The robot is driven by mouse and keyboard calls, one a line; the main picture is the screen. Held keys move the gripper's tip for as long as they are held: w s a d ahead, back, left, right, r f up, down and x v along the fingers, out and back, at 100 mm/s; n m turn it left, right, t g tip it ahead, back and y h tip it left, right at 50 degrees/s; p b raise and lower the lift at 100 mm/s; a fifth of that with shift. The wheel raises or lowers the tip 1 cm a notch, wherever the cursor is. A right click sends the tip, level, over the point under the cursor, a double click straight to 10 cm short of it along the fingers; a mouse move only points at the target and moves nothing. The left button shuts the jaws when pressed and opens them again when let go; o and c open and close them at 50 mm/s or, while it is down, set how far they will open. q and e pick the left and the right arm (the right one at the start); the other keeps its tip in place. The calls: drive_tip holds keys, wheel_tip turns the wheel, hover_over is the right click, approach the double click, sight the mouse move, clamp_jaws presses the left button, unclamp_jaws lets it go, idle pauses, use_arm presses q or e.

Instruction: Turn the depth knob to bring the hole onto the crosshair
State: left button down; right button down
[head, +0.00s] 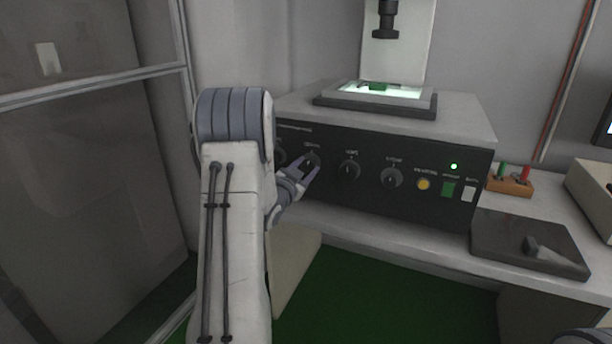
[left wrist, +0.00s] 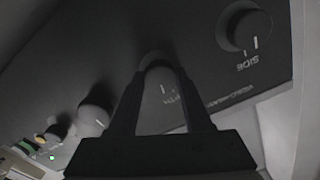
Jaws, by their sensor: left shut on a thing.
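The depth knob (head: 311,158) is a dark round knob with a pale mark on the black front panel of the machine. My left gripper (head: 309,170) has its two fingers around this knob and is shut on it. In the left wrist view the knob (left wrist: 158,75) sits between the fingertips, its label partly covered. A small green piece (head: 378,87) lies on the lit stage (head: 405,92) under the dark scope (head: 385,25). I cannot make out the hole or the crosshair. My right gripper is not in view.
The side knob (left wrist: 244,27) is beside the depth knob, and more knobs (head: 349,170) line the panel. A yellow button (head: 424,184) and a green button (head: 448,189) are further right. A wooden block (head: 510,185) and a dark mat (head: 500,240) lie on the bench. A screen (head: 604,125) is cut by the right edge.

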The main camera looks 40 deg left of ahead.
use_arm(q)
drive_tip(key=m+b, duration=0.4)
drive_tip(key=b, duration=0.1)
drive_tip(key=m+b, duration=0.4)
drive_tip(key=b, duration=0.1)
drive_tip(key=m+b, duration=0.4)
drive_tip(key=b, duration=0.1)
drive_tip(key=shift+f+m, duration=0.3)
drive_tip(key=shift+r+m+b, duration=0.2)
drive_tip(key=shift+m+b, duration=1)
drive_tip(key=shift+b, duration=0.2)
drive_tip(key=shift+c, duration=1.7)
unclamp_jaws()
drive_tip(key=shift+s+r, duration=0.1)
drive_tip(key=p+v, duration=0.1)
drive_tip(key=v, duration=0.9)
drive_tip(key=shift+s, duration=0.15)
